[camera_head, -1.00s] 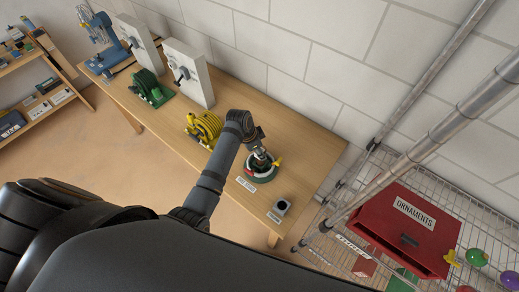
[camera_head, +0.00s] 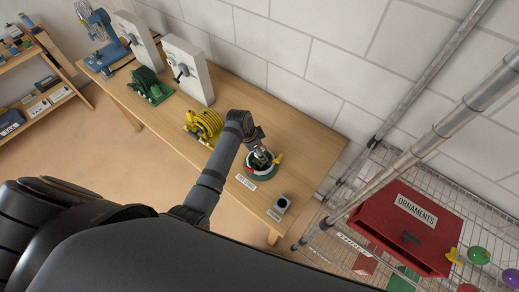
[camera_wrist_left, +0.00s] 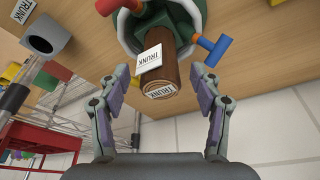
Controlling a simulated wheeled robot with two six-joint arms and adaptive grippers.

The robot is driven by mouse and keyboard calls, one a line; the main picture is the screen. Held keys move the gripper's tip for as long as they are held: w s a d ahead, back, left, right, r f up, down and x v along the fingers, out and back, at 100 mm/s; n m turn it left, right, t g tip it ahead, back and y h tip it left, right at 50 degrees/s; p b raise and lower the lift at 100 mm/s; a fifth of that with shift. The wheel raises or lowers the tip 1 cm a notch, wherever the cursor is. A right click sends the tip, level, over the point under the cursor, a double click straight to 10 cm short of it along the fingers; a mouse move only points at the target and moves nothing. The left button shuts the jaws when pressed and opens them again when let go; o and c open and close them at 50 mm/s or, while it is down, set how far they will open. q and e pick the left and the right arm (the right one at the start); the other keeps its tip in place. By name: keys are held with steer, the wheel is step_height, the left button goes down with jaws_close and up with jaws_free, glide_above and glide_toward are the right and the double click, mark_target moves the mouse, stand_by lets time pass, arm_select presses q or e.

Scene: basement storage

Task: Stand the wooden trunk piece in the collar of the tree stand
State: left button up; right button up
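The tree stand (camera_head: 263,174) is a round green and white base with coloured screw handles, on the wooden table. In the head view this gripper (camera_head: 258,153) is above the stand. My right gripper is not in view.
A grey holder (camera_head: 282,204) with an empty dark hole stands at the table's near right end. A yellow reel (camera_head: 205,125) and a green device (camera_head: 150,86) are farther left. A wire shelf with a red ornaments box (camera_head: 405,225) is at right; a wall runs behind.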

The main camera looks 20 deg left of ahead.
arm_select(q)
steer(key=v, duration=1.2)
stand_by(0.7)
